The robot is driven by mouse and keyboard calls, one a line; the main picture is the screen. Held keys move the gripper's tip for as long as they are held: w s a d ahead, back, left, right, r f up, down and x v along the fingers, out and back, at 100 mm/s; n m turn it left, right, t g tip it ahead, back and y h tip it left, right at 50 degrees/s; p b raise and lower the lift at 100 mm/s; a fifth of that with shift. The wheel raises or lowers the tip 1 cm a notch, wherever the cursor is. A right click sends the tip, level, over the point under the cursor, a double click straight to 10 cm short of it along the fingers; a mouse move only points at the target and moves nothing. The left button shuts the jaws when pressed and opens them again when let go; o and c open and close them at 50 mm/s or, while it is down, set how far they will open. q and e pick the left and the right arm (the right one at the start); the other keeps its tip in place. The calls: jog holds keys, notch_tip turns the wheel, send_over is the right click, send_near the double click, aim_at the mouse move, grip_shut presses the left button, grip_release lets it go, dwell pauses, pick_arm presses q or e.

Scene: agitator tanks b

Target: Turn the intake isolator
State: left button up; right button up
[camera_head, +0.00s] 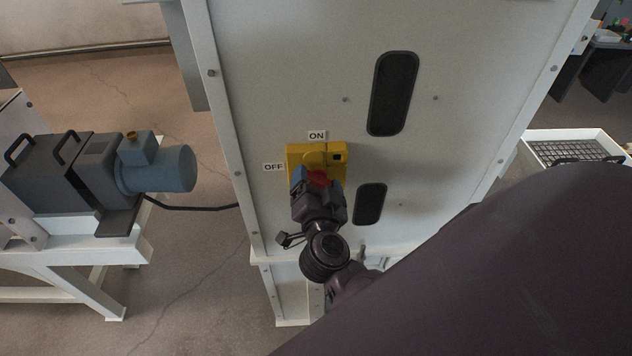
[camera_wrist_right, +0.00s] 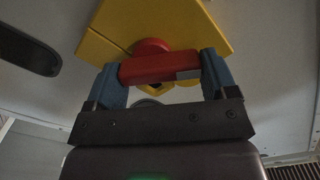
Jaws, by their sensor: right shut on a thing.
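The intake isolator is a yellow box (camera_head: 301,152) on the pale cabinet panel, with an ON label (camera_head: 317,135) above it and an OFF label (camera_head: 273,167) to its left. Its red handle (camera_wrist_right: 160,67) lies crosswise between the blue fingers of my right gripper (camera_wrist_right: 165,75) in the wrist view, and the gripper is shut on it. In the head view my right gripper (camera_head: 318,182) covers the lower part of the yellow box, and only a bit of the red handle shows. My left gripper is not in view.
The cabinet panel (camera_head: 290,60) has two dark slotted openings, an upper one (camera_head: 393,93) and a lower one (camera_head: 370,204). A blue-grey motor unit (camera_head: 158,168) stands on a white frame at left. A white tray with a grid (camera_head: 575,150) is at right.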

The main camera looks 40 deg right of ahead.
jog(key=m, duration=0.5)
jog(key=shift+s+d+m, duration=0.1)
jog(key=shift+d+m, duration=0.05)
jog(key=shift+m, duration=0.15)
jog(key=m, duration=0.5)
jog(key=shift+s+d, duration=0.1)
jog(key=shift+d, duration=0.05)
jog(key=shift+f+m, duration=0.1)
jog(key=shift+m, duration=0.2)
jog(key=o, duration=0.8)
jog(key=shift+o, duration=0.2)
jog(key=b+v, duration=0.2)
jog(key=v, duration=0.9)
